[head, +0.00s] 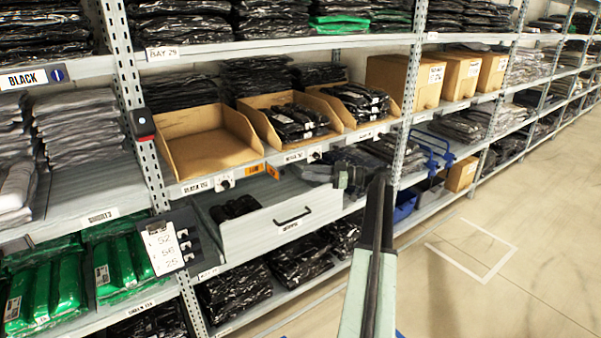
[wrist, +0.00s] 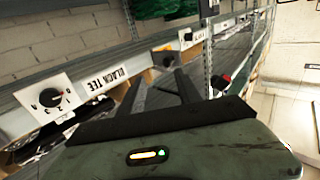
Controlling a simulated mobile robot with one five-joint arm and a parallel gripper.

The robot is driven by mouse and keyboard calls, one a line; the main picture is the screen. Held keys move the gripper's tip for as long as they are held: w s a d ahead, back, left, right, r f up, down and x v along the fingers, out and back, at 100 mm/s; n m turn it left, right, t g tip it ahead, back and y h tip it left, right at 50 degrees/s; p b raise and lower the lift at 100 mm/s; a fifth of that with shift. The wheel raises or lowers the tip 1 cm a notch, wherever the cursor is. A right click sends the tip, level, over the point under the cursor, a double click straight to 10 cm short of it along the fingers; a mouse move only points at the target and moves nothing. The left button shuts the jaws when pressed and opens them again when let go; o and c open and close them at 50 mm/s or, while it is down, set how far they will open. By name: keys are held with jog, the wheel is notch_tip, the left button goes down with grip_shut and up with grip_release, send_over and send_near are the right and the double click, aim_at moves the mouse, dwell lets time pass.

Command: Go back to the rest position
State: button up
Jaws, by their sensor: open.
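My gripper (head: 350,176) is at the end of my raised arm in the head view, in front of the middle shelf, between the open drawer and the rack post. In the wrist view my gripper (wrist: 163,82) shows two dark fingers standing apart with nothing between them. In the head view the fingertips look small and dark against the shelf, and I see no garment held.
A white drawer (head: 280,222) stands pulled out, with dark rolled garments (head: 235,208) inside. Above it are an empty cardboard bin (head: 205,145) and bins of black packs (head: 298,121). A clipboard (head: 163,247) hangs at the left post. The aisle floor (head: 510,240) is clear at the right.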

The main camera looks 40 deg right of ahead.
jog(key=shift+s, duration=0.1)
dwell(0.3)
jog(key=w+a+f+m+g, duration=0.15)
jog(key=a+f, duration=0.25)
jog(key=a, duration=0.5)
jog(key=w+a+f+g, duration=0.3)
jog(key=a, duration=0.5)
jog(key=w+a+f+m+g, duration=0.1)
jog(key=w+a+f+g, duration=0.2)
jog(key=a, duration=0.6)
jog(key=s+a+f+m+g+h, duration=0.25)
jog(key=s+a+f, duration=0.25)
jog(key=a, duration=0.4)
jog(key=s+a+f+m+g+h, duration=0.15)
jog(key=s+a+f+h, duration=0.25)
jog(key=a, duration=0.5)
jog(key=s+a+f+m+g+h, duration=0.1)
jog(key=s+a+f+g+h, duration=0.3)
jog(key=a, duration=0.5)
notch_tip(320, 180, up, 13)
jog(key=s+t+p, duration=0.1)
jog(key=p, duration=1.3)
jog(key=shift+a+r, duration=0.2)
jog(key=shift+a, duration=0.05)
jog(key=shift+c, duration=0.5)
